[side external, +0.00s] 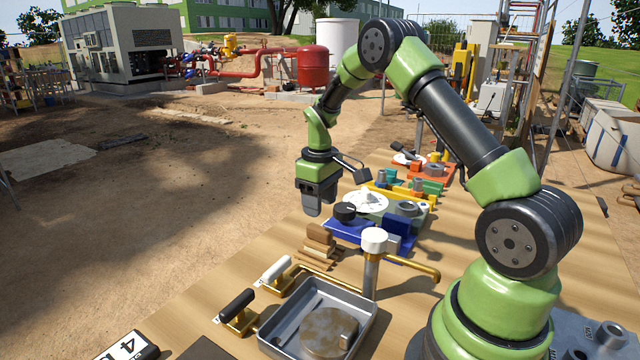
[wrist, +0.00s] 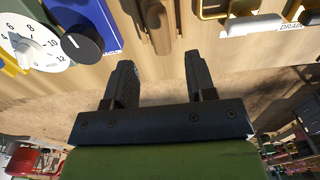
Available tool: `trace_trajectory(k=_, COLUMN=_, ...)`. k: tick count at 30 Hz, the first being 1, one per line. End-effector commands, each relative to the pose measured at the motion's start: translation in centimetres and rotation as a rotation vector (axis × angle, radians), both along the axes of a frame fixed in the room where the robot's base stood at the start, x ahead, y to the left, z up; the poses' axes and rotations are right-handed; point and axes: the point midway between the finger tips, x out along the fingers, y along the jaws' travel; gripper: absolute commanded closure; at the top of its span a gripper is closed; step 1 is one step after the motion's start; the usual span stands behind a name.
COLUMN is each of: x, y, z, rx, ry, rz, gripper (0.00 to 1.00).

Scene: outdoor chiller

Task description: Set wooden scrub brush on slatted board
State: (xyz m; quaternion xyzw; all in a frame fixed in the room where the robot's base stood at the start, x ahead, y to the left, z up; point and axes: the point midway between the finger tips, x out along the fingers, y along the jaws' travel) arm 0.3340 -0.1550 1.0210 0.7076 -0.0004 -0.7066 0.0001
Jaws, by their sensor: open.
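The wooden scrub brush (side external: 320,233), a brown block with a paler layer below, sits near the table's left edge. It appears to rest on the slatted board (side external: 312,262), whose thin wooden slats show beneath it. In the wrist view the brush (wrist: 151,12) is cut off by the top edge, with a slat (wrist: 178,20) beside it. Whether it lies fully flat is hard to tell. My gripper (side external: 314,208) is above and apart from the brush, near the table edge. In the wrist view my gripper (wrist: 158,68) is open, with nothing between its fingers.
A blue block with a black knob (side external: 345,211) and a white dial (side external: 366,201) stand behind the brush. Nearer are a metal sink tray (side external: 272,336), a brass tap with a white top (side external: 374,240), and white- and black-handled brass levers. Open ground lies left of the table.

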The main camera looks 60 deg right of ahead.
Motion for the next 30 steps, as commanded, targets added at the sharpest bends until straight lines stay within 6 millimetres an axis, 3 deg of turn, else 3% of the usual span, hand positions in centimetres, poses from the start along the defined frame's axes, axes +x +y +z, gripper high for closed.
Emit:
trace_trajectory(k=3, x=0.0, y=0.0, z=2.3, rx=-0.002, ry=-0.004, rz=0.000, gripper=0.49)
trace_trajectory(k=11, x=0.0, y=0.5, z=5.3, rx=-0.003, ry=-0.016, rz=-0.005, gripper=0.49)
trace_trajectory(k=17, x=-1.5, y=4.8, z=11.4, rx=-0.005, ry=-0.135, rz=-0.063, gripper=0.49)
trace_trajectory(k=21, x=-4.7, y=9.1, z=16.1, rx=0.022, ry=-0.257, rz=-0.131, gripper=0.49)
trace_trajectory(k=24, x=-7.6, y=11.8, z=18.4, rx=0.058, ry=-0.343, rz=-0.179, gripper=0.49)
trace_trajectory(k=30, x=-14.0, y=16.0, z=20.4, rx=0.164, ry=-0.489, rz=-0.265, gripper=0.49)
